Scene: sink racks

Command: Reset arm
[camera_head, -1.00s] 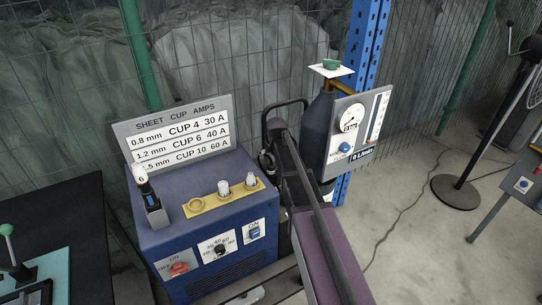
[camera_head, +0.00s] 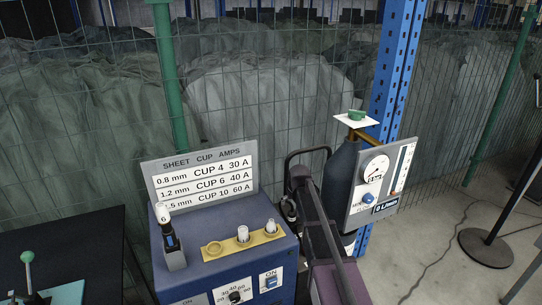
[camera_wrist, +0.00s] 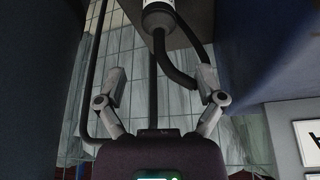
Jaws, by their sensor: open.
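My gripper (camera_wrist: 160,80) is open in the wrist view, its two grey fingers spread wide with no object held between them. A grey cylinder with a white band (camera_wrist: 158,14) and a black hose (camera_wrist: 173,68) shows beyond the fingers. I cannot tell how far off it is. In the head view my dark purple arm reaches between the blue welding machine and the grey gas cylinder (camera_head: 340,185). The fingers cannot be made out there.
The blue welding machine (camera_head: 205,275) carries a torch (camera_head: 168,238) in a holder, a yellow cup rack (camera_head: 262,238) and a chart (camera_head: 205,176). A flow panel (camera_head: 383,185) stands by a blue post (camera_head: 398,70). A dark table (camera_head: 75,250) is at left; mesh fence behind.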

